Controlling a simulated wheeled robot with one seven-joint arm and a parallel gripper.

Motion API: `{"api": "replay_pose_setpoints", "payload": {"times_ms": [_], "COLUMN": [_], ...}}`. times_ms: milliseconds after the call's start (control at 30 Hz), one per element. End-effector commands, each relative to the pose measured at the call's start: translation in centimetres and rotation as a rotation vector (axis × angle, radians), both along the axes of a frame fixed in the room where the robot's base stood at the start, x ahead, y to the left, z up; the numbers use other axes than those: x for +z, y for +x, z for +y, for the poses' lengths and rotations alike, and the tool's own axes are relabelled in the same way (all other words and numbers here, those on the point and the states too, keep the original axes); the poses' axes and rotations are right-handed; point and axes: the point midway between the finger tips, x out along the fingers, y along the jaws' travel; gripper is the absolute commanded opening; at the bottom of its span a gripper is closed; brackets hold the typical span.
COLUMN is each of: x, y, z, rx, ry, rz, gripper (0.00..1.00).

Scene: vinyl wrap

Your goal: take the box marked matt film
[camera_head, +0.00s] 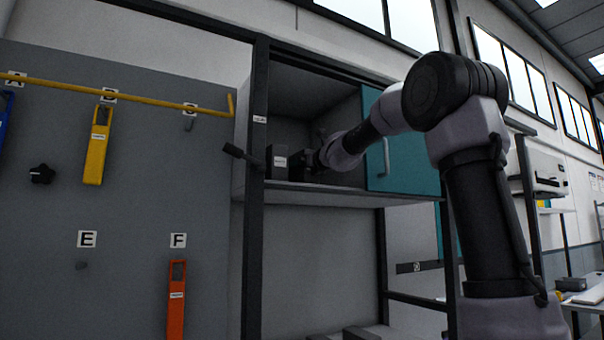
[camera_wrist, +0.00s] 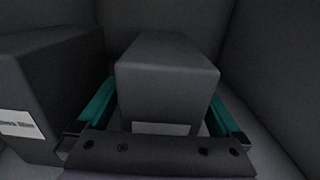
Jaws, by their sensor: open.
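In the wrist view a dark grey box (camera_wrist: 168,85) stands between the two teal fingers of my open gripper (camera_wrist: 162,94), one finger along each side. I cannot tell whether the fingers touch it. Its white label is partly hidden by the gripper's palm and cannot be read, so I cannot confirm it is the matt film box. In the head view my gripper (camera_head: 308,160) is inside the open cabinet, its fingers mostly hidden.
A second dark box (camera_wrist: 40,95) stands close on the left, its label cut off but seeming to end in "film"; it also shows in the head view (camera_head: 277,172). Cabinet walls are close around. A teal door (camera_head: 408,165) covers the cabinet's right part above the shelf edge (camera_head: 330,191).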

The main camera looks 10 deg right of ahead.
Motion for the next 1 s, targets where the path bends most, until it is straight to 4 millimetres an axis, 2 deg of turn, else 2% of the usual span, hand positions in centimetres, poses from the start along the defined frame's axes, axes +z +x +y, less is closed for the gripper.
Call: {"api": "replay_pose_setpoints", "payload": {"times_ms": [233, 367, 400, 500, 833, 1000], "x": [0.0, 0.0, 0.0, 0.0, 0.2, 1.0], "y": [0.2, 0.2, 0.2, 0.2, 0.1, 0.1], "z": [0.0, 0.0, 0.0, 0.0, 0.0, 0.1], "rx": [-0.001, -0.001, -0.001, -0.001, 0.000, 0.001], "ry": [0.000, 0.000, 0.000, 0.000, -0.001, -0.001], "rz": [0.000, 0.000, 0.000, 0.000, -0.001, -0.003], "gripper": [1.00, 0.50, 0.35, 0.00, 0.00, 0.00]}}
